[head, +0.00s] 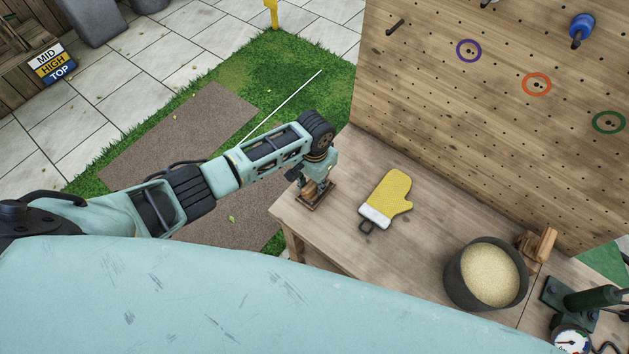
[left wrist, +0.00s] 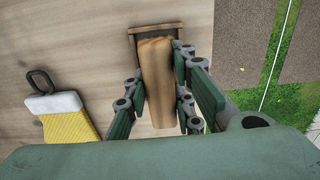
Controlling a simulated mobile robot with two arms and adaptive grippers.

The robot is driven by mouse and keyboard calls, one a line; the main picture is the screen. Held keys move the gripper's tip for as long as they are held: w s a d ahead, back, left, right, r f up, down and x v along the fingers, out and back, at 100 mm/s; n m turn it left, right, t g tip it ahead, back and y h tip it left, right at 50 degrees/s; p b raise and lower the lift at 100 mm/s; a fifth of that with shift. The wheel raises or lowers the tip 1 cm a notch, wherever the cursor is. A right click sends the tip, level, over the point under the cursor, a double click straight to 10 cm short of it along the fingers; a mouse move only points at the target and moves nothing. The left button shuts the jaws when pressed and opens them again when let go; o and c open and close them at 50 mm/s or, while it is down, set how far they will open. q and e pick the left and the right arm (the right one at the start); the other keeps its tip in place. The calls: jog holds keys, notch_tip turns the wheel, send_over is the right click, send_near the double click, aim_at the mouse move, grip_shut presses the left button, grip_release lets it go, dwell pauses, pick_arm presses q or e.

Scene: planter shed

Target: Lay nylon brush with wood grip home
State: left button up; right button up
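The brush's wood grip (left wrist: 156,75) shows between my left fingers in the left wrist view; its bristles cannot be made out. In the head view the brush (head: 310,188) is mostly hidden by my gripper. It is at a small brown wooden frame (head: 328,196) on the table's near left corner; the frame's edge (left wrist: 170,27) also shows in the left wrist view. My left gripper (head: 316,183) is low over the frame. Its fingers (left wrist: 163,98) stand on both sides of the grip, with gaps that look open. My right gripper is not in view.
A yellow mitt (head: 388,194) with a white cuff lies right of the gripper. A dark bucket (head: 459,285) of pale grains, a wooden block (head: 538,242) and a green gauge device (head: 572,300) stand further right. A pegboard (head: 480,110) rises behind the table (head: 345,165).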

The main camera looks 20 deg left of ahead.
pick_arm(q)
jog(key=o, duration=0.5)
notch_tip(320, 180, up, 12)
dwell(0.5)
dwell(0.4)
